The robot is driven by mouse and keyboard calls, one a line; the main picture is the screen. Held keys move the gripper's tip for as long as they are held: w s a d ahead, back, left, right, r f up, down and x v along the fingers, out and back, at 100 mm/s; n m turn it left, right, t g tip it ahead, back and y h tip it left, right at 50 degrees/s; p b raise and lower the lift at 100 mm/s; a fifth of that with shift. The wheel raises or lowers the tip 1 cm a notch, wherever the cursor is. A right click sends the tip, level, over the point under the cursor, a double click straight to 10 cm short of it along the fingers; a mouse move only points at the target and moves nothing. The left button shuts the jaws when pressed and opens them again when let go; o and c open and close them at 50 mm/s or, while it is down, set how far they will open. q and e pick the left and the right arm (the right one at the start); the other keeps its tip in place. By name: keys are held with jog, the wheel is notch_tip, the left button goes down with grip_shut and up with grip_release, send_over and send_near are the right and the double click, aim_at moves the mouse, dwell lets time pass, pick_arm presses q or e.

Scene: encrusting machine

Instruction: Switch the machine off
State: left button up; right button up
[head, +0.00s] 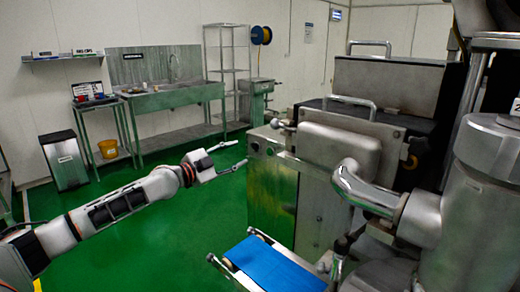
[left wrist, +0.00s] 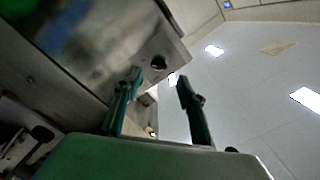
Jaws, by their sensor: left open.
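The machine (head: 272,205) is a large steel body right of centre in the head view, with a blue conveyor belt (head: 272,262) at its foot. My left gripper (head: 240,152) is open and empty, pointing at the machine's upper left side, with a small gap. In the left wrist view, a dark round knob (left wrist: 158,62) sits near the corner of a steel panel (left wrist: 100,45). The open fingers (left wrist: 160,77) show on either side, just below the knob in the picture; contact is not visible. My right gripper is not in view.
A steel sink table (head: 170,98) and a wire shelf (head: 226,75) stand along the back wall. The green floor (head: 165,235) is clear around my left arm.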

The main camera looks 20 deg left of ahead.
aim_at(253, 148)
pick_arm(q)
jog(key=b+x, duration=0.1)
jog(key=x, duration=0.6)
jog(key=shift+d, duration=0.1)
jog(key=shift+w, duration=0.1)
jog(key=c, duration=1.1)
